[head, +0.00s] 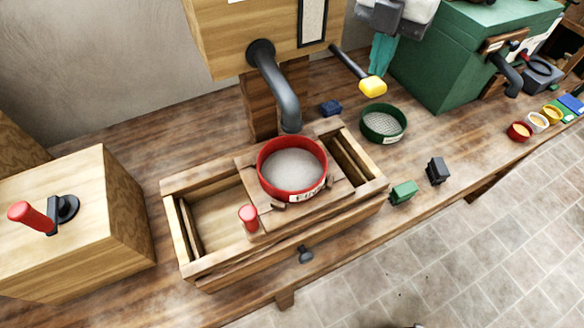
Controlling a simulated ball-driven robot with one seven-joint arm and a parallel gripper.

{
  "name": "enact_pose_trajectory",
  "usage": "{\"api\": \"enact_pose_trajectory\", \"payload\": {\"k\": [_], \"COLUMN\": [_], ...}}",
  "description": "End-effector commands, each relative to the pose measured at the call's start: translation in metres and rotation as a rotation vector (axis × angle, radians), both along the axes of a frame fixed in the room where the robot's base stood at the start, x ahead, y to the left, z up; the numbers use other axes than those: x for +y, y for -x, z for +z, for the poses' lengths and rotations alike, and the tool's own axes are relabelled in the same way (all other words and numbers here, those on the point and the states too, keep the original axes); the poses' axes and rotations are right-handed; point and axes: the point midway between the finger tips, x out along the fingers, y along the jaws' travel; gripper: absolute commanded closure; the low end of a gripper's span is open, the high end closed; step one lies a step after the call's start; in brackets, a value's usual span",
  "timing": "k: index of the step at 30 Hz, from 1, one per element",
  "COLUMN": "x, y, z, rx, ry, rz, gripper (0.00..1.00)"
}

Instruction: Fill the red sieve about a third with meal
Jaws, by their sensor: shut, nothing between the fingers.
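The red sieve (292,168), with a label on its front that seems to read FINE, sits on a wooden cradle across the bin. Its floor is pale grey and looks even; I cannot tell mesh from a thin layer of meal. The grey spout (280,95) comes down from the wooden box and ends over its back rim. No falling meal shows. A lever (372,87) with a yellow handle sticks out right of the spout. My gripper (379,70), with teal fingers, appears shut and empty above that handle; contact is unclear.
A green sieve (384,123) stands right of the wooden bin (205,278). A blue block (331,107), a green block (404,192) and a dark block (437,170) lie nearby. A wooden box (60,235) with a red-handled crank stands left. A green machine (455,50) stands behind.

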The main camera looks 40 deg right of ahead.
Motion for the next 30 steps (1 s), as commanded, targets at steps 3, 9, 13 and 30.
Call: {"api": "enact_pose_trajectory", "payload": {"k": [3, 9, 13, 30], "x": [0.000, 0.000, 0.000, 0.000], "y": [0.000, 0.000, 0.000, 0.000], "z": [-0.003, -0.012, -0.018, -0.043], "rx": [0.000, 0.000, 0.000, 0.000], "ry": [0.000, 0.000, 0.000, 0.000], "rz": [0.000, 0.000, 0.000, 0.000], "gripper": [1.00, 1.00, 1.00, 1.00]}}
